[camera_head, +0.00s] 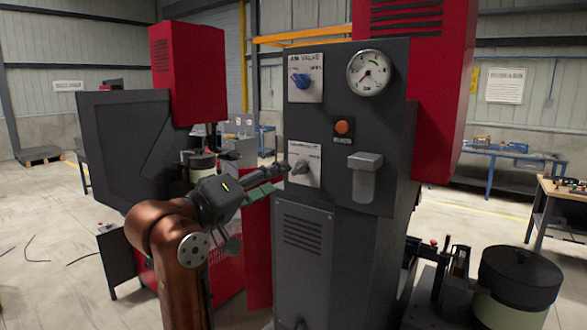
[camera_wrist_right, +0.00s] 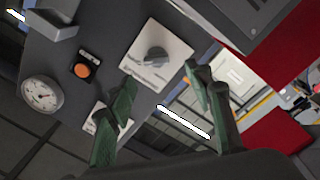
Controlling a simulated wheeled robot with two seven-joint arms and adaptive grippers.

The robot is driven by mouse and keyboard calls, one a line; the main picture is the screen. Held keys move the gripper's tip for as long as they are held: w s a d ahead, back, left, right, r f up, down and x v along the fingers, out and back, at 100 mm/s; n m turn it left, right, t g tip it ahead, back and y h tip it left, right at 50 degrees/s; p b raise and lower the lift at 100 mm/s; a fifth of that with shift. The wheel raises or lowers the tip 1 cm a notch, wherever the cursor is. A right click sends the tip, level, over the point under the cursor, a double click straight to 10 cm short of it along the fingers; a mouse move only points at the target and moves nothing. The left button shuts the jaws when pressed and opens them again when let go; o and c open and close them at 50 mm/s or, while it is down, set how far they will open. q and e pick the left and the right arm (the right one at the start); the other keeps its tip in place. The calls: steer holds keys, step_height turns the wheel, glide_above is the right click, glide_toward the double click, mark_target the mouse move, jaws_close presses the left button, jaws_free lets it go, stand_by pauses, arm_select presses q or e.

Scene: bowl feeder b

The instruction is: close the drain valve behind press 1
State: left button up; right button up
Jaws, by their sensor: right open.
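A dark grey machine panel shows in the head view. Its lower white plate (camera_head: 305,179) carries a grey knob (camera_head: 301,167); the small label is hard to read. Above it is a plate marked "AIR VALVE" with a blue knob (camera_head: 301,81). My right gripper (camera_head: 273,180) is open and empty, left of the grey knob. In the right wrist view, the grey knob (camera_wrist_right: 155,57) appears beyond and between the open fingers (camera_wrist_right: 160,82), with no clear contact. I cannot make out anything labelled drain valve. My left gripper is out of view.
The panel also bears a gauge (camera_head: 368,73), an orange button (camera_head: 342,127) and a protruding grey filter unit (camera_head: 364,177). Red machine housings (camera_head: 187,72) stand on both sides. A round feeder bowl (camera_head: 519,278) is at lower right. Open floor lies at left.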

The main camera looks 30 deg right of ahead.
mark_target(300, 168)
steer(key=x, duration=0.7)
steer(key=shift+r+m+t+y+p, duration=0.3)
steer(key=shift+p, duration=0.1)
steer(key=shift+s, duration=0.1)
steer(key=shift+c, duration=0.6)
steer(key=c, duration=1)
steer(key=shift+c, duration=0.2)
